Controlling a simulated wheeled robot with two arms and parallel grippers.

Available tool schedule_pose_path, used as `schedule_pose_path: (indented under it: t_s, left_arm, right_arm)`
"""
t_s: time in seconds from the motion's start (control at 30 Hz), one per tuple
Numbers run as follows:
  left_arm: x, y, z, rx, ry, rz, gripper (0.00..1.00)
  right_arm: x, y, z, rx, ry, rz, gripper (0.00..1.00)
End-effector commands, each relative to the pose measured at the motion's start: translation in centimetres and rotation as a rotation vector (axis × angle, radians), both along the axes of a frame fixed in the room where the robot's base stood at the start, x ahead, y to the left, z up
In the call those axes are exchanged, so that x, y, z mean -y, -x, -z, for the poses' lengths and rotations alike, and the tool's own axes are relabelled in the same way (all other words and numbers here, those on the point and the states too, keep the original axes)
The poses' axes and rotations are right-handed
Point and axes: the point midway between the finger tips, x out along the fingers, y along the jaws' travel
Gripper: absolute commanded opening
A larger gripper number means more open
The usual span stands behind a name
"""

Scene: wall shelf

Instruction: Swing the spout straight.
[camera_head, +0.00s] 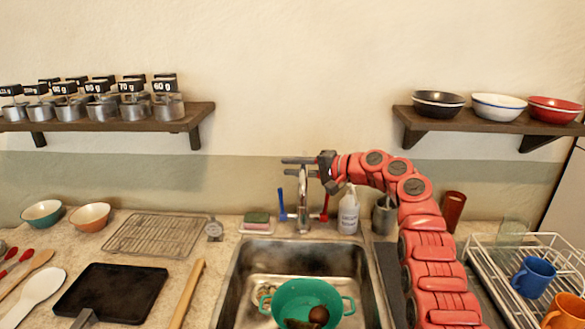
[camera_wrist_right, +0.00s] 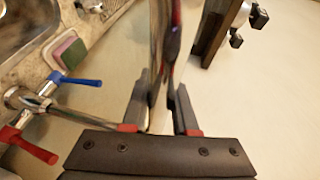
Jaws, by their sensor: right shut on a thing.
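The chrome tap stands behind the sink, with a blue handle (camera_head: 281,204) on its left and a red handle (camera_head: 325,207) on its right. Its spout (camera_head: 303,184) rises between them. My right gripper (camera_head: 298,166) reaches in from the right at the top of the spout, its fingers pointing left. In the right wrist view the fingers (camera_wrist_right: 158,108) are closed about the spout (camera_wrist_right: 156,62), which is close and blurred. The blue handle (camera_wrist_right: 80,81) and red handle (camera_wrist_right: 30,146) show there at left. The spout's exact angle is hard to tell. My left gripper is not in view.
The sink (camera_head: 246,262) holds a green colander (camera_head: 283,297). A sponge (camera_head: 258,217) lies left of the tap; a white soap bottle (camera_head: 348,212) stands close on the right, under my arm. Wall shelves at left (camera_head: 190,118) and right (camera_head: 405,116) hold canisters and bowls.

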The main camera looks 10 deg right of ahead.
Motion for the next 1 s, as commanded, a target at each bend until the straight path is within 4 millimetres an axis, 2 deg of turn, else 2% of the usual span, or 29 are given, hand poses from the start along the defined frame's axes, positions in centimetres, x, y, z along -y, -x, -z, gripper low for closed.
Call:
schedule_pose_path:
  t_s: [0.07,0.1,0.23,0.53,0.67,0.77,1.0]
  left_arm:
    - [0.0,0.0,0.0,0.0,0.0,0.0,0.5]
    - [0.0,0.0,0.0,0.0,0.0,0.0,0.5]
    - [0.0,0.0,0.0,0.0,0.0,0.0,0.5]
    - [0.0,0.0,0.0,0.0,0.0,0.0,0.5]
    - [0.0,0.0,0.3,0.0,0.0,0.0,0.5]
    - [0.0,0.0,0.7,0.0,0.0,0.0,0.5]
    - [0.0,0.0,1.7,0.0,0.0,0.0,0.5]
  right_arm:
    - [0.0,0.0,0.1,-0.003,0.0,0.001,0.0]
    - [0.0,0.0,0.1,-0.002,0.001,0.001,0.34]
    - [0.0,0.0,0.1,-0.001,0.0,0.001,0.57]
    - [0.1,0.0,0.0,0.0,0.001,0.002,0.57]
    - [0.9,0.5,-0.1,0.001,-0.001,0.004,0.57]
    - [2.2,1.5,-0.3,0.004,0.0,0.006,0.57]
    - [7.1,5.5,-1.3,0.001,0.002,0.007,0.57]
